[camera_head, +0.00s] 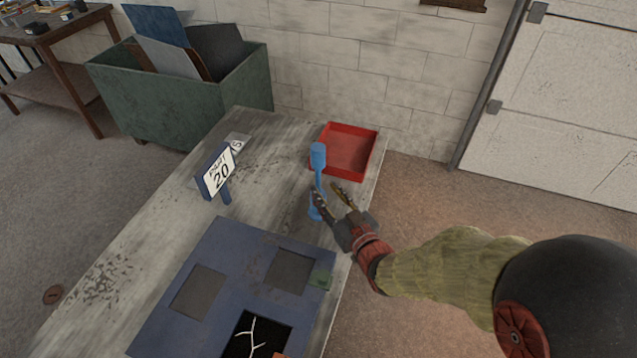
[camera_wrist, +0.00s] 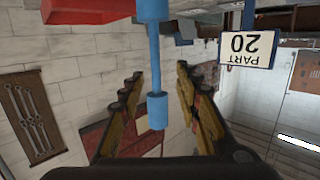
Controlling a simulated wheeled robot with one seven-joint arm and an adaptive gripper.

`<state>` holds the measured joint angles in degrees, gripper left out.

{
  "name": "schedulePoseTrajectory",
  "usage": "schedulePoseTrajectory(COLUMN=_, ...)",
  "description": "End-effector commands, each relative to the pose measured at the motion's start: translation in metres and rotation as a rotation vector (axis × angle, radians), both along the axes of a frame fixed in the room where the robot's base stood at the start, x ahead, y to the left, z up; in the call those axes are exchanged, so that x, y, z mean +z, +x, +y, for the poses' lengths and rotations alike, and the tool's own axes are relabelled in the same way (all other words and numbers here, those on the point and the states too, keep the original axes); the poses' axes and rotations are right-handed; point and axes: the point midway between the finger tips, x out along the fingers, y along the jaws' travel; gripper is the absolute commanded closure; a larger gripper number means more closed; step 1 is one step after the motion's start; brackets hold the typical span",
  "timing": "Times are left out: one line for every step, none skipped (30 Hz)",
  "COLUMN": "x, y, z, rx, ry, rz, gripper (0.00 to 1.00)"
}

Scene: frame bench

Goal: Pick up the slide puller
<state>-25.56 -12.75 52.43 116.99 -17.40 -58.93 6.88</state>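The slide puller is a blue tool with a thick cylinder (camera_head: 318,156) at its top, a thin rod and a small end piece lower down. It appears upright over the bench, near the red tray. My gripper (camera_head: 329,188) is open, and one finger crosses in front of the rod in the head view. In the wrist view, the puller's blue rod and end piece (camera_wrist: 157,110) appear between my two spread fingers (camera_wrist: 160,74). There is a visible gap on both sides. I cannot tell how deep between the fingers it is.
A red tray (camera_head: 351,177) lies just behind the puller. A "PART 20" sign (camera_head: 218,172) stands to the left. A green bin (camera_head: 160,108) stands beyond the bench (camera_head: 120,270).

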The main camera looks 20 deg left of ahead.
Motion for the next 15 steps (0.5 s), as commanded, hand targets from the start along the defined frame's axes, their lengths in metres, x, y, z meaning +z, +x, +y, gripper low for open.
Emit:
schedulePoseTrajectory(x=-0.002, y=0.004, z=0.004, rx=0.002, ry=0.001, rz=-0.001, gripper=0.67)
schedulePoseTrajectory(x=-0.003, y=0.006, z=0.006, rx=0.002, ry=0.002, rz=-0.001, gripper=0.67)
schedulePoseTrajectory(x=-0.003, y=0.01, z=0.009, rx=0.002, ry=0.002, rz=-0.001, gripper=0.67)
schedulePoseTrajectory(x=-0.004, y=0.012, z=0.011, rx=0.001, ry=0.001, rz=-0.001, gripper=0.67)
schedulePoseTrajectory(x=-0.004, y=0.014, z=0.012, rx=0.001, ry=0.001, rz=-0.001, gripper=0.67)
schedulePoseTrajectory(x=-0.005, y=0.017, z=0.014, rx=0.001, ry=0.001, rz=-0.001, gripper=0.67)
schedulePoseTrajectory(x=-0.005, y=0.02, z=0.015, rx=0.0, ry=0.001, rz=-0.002, gripper=0.67)
schedulePoseTrajectory(x=-0.005, y=0.023, z=0.017, rx=0.0, ry=0.001, rz=-0.002, gripper=0.67)
schedulePoseTrajectory(x=-0.006, y=0.027, z=0.019, rx=0.0, ry=0.001, rz=-0.002, gripper=0.67)
schedulePoseTrajectory(x=-0.007, y=0.031, z=0.021, rx=0.0, ry=0.001, rz=-0.002, gripper=0.67)
schedulePoseTrajectory(x=-0.008, y=0.035, z=0.024, rx=0.0, ry=0.002, rz=-0.002, gripper=0.67)
schedulePoseTrajectory(x=-0.01, y=0.041, z=0.027, rx=0.0, ry=0.001, rz=-0.001, gripper=0.67)
schedulePoseTrajectory(x=-0.01, y=0.044, z=0.029, rx=-0.001, ry=0.001, rz=-0.001, gripper=0.67)
schedulePoseTrajectory(x=-0.01, y=0.047, z=0.032, rx=0.0, ry=0.001, rz=-0.001, gripper=0.67)
schedulePoseTrajectory(x=-0.011, y=0.051, z=0.035, rx=0.0, ry=0.001, rz=-0.001, gripper=0.67)
